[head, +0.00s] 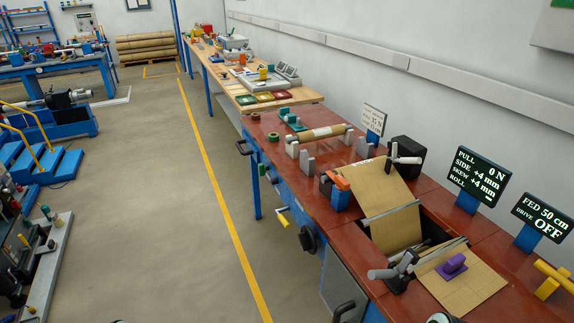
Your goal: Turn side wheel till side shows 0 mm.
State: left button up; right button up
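The display (478,178) on the bench reads PULL 0 N, SIDE +4 mm, SKEW +4 mm; the ROLL value is hard to read. A dark round wheel (309,239) sits on the blue front side of the red-topped bench. A crank with a yellow grip (285,222) sticks out to its left. No label shows which of these is the side wheel. A brown sheet (385,202) runs over the bench opening. Neither of my grippers can be made out in the head view.
A second display (543,217) reads FED 50 cm, DRIVE OFF. A purple block (452,266) lies on the brown sheet's near part. A brown roll (323,133) rests on grey supports. Open floor with a yellow line (222,200) lies left of the bench.

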aim_at(307, 239)
jog(key=z, duration=1.5)
jog(key=i+j, duration=0.1)
jog(key=j, duration=0.8)
jog(key=j+z, duration=0.1)
jog(key=j, duration=0.85)
jog(key=i, duration=0.05)
